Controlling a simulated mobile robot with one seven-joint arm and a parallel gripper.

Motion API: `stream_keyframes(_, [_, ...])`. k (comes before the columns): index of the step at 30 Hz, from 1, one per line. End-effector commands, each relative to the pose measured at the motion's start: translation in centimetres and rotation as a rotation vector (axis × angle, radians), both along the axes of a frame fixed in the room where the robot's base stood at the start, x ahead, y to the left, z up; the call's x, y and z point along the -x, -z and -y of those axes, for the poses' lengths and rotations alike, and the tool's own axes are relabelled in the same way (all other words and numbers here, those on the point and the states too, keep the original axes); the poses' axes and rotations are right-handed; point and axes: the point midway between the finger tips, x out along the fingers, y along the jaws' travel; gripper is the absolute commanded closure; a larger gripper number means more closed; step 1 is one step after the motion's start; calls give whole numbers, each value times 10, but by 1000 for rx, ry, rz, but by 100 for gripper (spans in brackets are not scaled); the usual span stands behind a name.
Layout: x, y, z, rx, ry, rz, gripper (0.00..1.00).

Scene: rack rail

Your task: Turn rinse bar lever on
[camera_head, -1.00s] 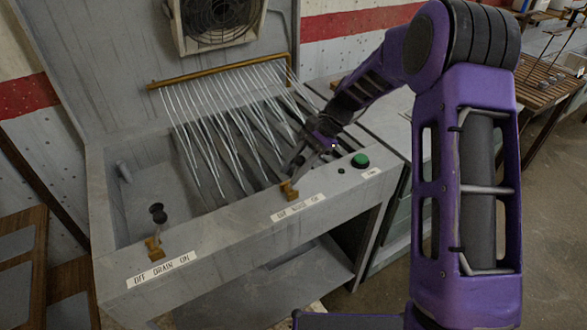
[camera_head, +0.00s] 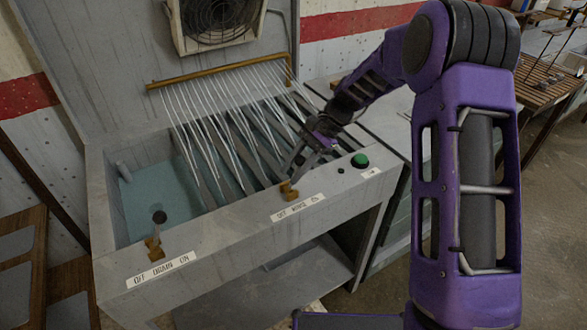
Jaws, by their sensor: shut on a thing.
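The brass rinse lever (camera_head: 289,192) sits on the sink's front ledge, just behind the OFF–RINSE–ON label (camera_head: 298,207). My gripper (camera_head: 287,175) is at the lever, with its fingertips low and shut on it. The fingers partly hide the lever's upper end, so its exact angle is hard to tell. The brass rinse bar (camera_head: 215,72) on the back wall is spraying many streams of water down into the grey sink (camera_head: 103,215).
A drain lever (camera_head: 153,248) with its own label (camera_head: 162,270) is at the front left. Bluish water (camera_head: 150,190) stands in the basin around a dark plug (camera_head: 159,217). A green button (camera_head: 360,161) is right of my gripper. A fan (camera_head: 215,20) hangs above.

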Motion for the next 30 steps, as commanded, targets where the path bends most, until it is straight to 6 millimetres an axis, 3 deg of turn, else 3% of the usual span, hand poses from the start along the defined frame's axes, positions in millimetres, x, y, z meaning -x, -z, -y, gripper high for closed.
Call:
stream_keyframes(10, [-5, -4, 2, 1, 7, 13, 100])
stream_keyframes(11, [-5, -4, 2, 1, 7, 13, 60])
stream_keyframes(15, [-3, -3, 2, 1, 5, 9, 35])
stream_keyframes(25, [-2, -3, 1, 0, 2, 4, 34])
stream_keyframes(30, [-7, -17, 11, 0, 3, 6, 34])
